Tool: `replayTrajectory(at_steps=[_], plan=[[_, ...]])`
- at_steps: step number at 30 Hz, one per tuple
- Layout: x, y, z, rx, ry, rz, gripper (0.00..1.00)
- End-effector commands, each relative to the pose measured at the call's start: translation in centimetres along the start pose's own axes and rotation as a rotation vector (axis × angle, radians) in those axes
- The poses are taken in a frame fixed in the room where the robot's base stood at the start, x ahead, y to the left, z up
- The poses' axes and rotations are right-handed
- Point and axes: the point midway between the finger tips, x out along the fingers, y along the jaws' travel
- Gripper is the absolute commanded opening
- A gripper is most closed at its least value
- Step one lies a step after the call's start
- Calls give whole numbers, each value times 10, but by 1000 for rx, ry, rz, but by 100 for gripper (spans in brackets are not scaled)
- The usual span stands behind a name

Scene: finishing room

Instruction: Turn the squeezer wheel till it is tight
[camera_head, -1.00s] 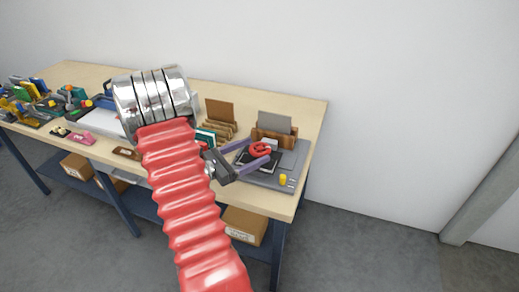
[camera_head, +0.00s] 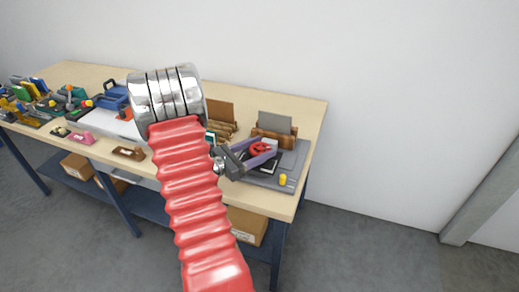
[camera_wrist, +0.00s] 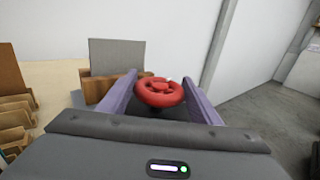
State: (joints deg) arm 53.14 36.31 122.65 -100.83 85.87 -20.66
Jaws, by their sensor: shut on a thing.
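The red squeezer wheel (camera_head: 260,147) stands on a dark press on a grey base plate (camera_head: 288,160) at the right end of the bench. My gripper (camera_head: 266,150) reaches it from the left, with its purple fingers on either side of the wheel. In the wrist view the wheel (camera_wrist: 159,92) sits between the two finger ends, and the gripper (camera_wrist: 159,88) is shut on it. The lower part of the press is hidden behind my gripper.
A wooden holder with a grey sheet (camera_head: 273,125) stands just behind the wheel. A yellow knob (camera_head: 283,180) is at the plate's front. Wooden racks with a brown board (camera_head: 221,112) stand to the left. A white wall closes off the back.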

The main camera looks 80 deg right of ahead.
Motion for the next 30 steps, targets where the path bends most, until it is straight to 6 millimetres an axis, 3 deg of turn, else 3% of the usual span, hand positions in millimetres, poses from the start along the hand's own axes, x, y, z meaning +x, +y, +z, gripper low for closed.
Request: replayTrajectory(at_steps=[7,30], plan=[[0,1,0,0,0,1,35],[0,1,0,1,0,3,35]])
